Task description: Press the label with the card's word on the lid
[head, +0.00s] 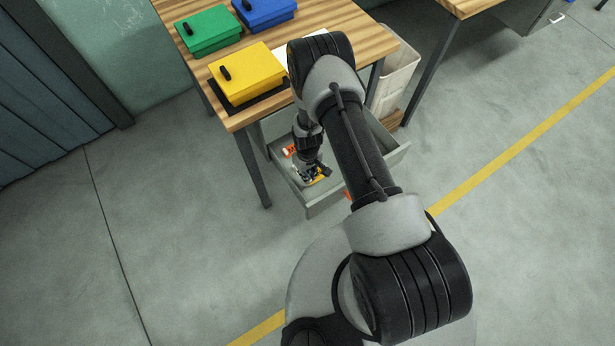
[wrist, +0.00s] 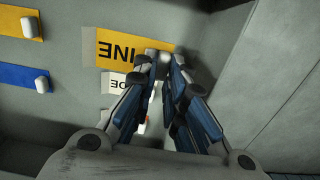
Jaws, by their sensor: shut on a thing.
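My gripper (head: 311,166) reaches down into the open grey drawer (head: 325,203) under the table. In the wrist view its fingers (wrist: 161,62) are shut on the pale knob of a yellow label (wrist: 116,48). The label's letters are upside down and end in "INE"; the fingers hide the rest. A white label (wrist: 117,83) lies beside it, partly covered, its word ending in "DE". A blue label (wrist: 15,75) and another yellow label (wrist: 12,22), each with a knob, lie at the left. On the table stand green (head: 208,33), blue (head: 266,13) and yellow (head: 250,72) lidded boxes with black handles.
The yellow box sits on a black mat (head: 238,107) near the table's edge. A white sheet (head: 287,57) behind my arm is mostly hidden, its writing unreadable. A pale bin (head: 399,78) stands right of the drawer. The drawer wall (wrist: 235,60) is close to my fingers' right.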

